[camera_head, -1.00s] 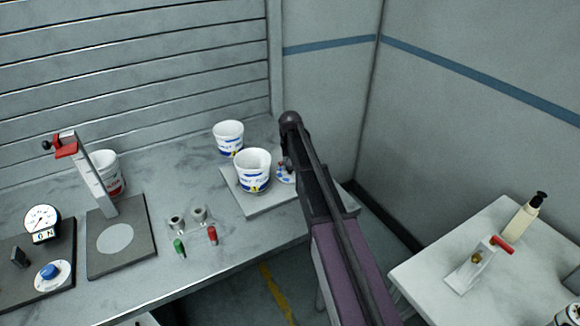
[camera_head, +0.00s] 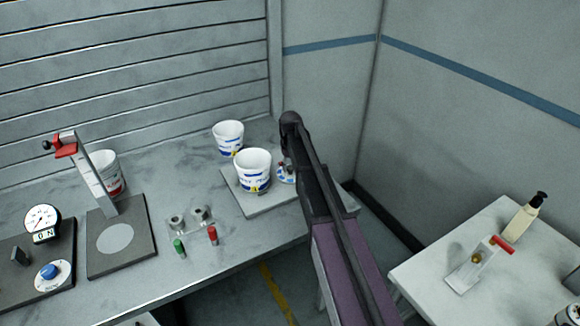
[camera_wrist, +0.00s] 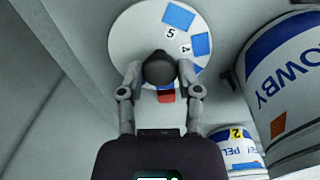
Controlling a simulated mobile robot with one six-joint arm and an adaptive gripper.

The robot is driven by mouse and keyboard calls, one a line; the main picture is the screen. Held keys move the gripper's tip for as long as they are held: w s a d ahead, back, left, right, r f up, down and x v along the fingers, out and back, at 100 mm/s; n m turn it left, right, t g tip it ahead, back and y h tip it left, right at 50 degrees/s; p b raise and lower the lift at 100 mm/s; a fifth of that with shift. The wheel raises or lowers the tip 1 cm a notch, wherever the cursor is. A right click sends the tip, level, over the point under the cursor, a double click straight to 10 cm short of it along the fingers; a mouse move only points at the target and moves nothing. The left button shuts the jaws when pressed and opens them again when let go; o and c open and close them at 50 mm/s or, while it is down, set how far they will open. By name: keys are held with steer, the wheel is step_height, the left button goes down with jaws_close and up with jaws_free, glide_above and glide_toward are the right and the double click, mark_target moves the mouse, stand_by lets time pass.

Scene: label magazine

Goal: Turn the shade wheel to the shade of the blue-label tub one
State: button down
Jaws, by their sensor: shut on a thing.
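The shade wheel (camera_wrist: 139,22) is a white disc with blue patches, the numbers 5 and 4 and a small red mark in the wrist view. My gripper (camera_wrist: 161,84) is shut on its dark round knob (camera_wrist: 160,67). In the head view only part of the wheel (camera_head: 286,179) shows beside my arm. A blue-label tub (camera_head: 253,170) stands upright on a pale plate, left of the wheel; it fills the right of the wrist view (camera_wrist: 290,75). Another blue-label tub (camera_head: 228,138) stands behind it; a smaller-looking tub with a yellow 2 tag (camera_wrist: 235,150) shows low in the wrist view.
A red-label tub (camera_head: 106,172) stands behind a red-handled press (camera_head: 97,180). A dial gauge (camera_head: 41,221) and blue knob (camera_head: 49,271) sit at left. Small red (camera_head: 212,236) and green (camera_head: 179,246) pegs stand near the front. A side table (camera_head: 420,270) holds a pump bottle (camera_head: 524,218).

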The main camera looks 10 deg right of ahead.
mark_target(290, 167)
steer(key=shift+c, duration=1.5)
jaws_free()
steer(key=shift+m, duration=0.4)
steer(key=m, duration=0.3)
steer(key=shift+m, duration=0.4)
steer(key=m, duration=0.5)
steer(key=shift+r+p, duration=0.25)
steer(key=shift+p, duration=0.05)
step_height(290, 167, up, 13)
steer(key=p, duration=1.3)
steer(key=s+f+n+b, duration=0.2)
steer(key=s+f+b, duration=0.2)
steer(key=s, duration=0.6)
steer(key=s+f+n+b, duration=0.2)
steer(key=s+f+b, duration=0.2)
steer(key=s, duration=0.6)
steer(key=s+f+n+b, duration=0.3)
steer(key=s+f+b, duration=0.2)
steer(key=s, duration=0.5)
steer(key=shift+s, duration=0.35)
